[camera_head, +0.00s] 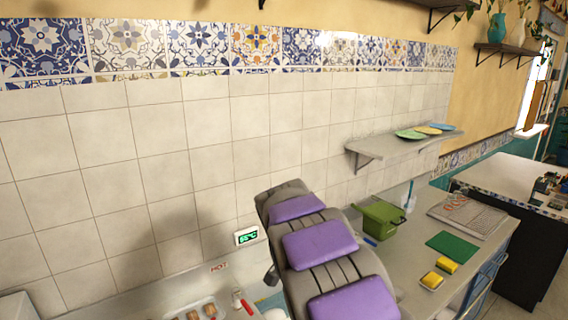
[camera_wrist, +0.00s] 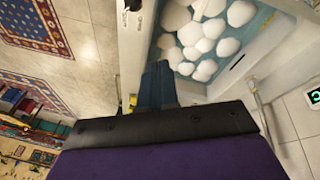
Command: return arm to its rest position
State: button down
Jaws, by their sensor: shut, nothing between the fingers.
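My arm, with purple pads on dark links, rises from the bottom centre of the head view in front of the tiled wall. I cannot tell how far the fingertips are from the basin.
A counter at the right holds a green bin (camera_head: 378,218), yellow sponges (camera_head: 447,265), a green cloth (camera_head: 453,246) and a newspaper (camera_head: 468,215). A wall shelf (camera_head: 392,146) carries plates. A digital display (camera_head: 246,236) is left of my arm. A patterned rug (camera_wrist: 30,25) lies on the floor.

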jog(key=s+d+r+n+g, duration=0.1)
jog(key=s+d+r, duration=0.3)
jog(key=s, duration=0.5)
jog(key=s+d+f+n+g+y, duration=0.1)
jog(key=s+d+f+n, duration=0.1)
jog(key=s, duration=1.3)
jog(key=s+d+f+n+g+y, duration=0.1)
jog(key=s+d+f+n+y, duration=0.1)
jog(key=s, duration=1.4)
jog(key=shift+s+f+n, duration=0.2)
jog(key=shift+f+n, duration=0.4)
jog(key=shift+n, duration=0.1)
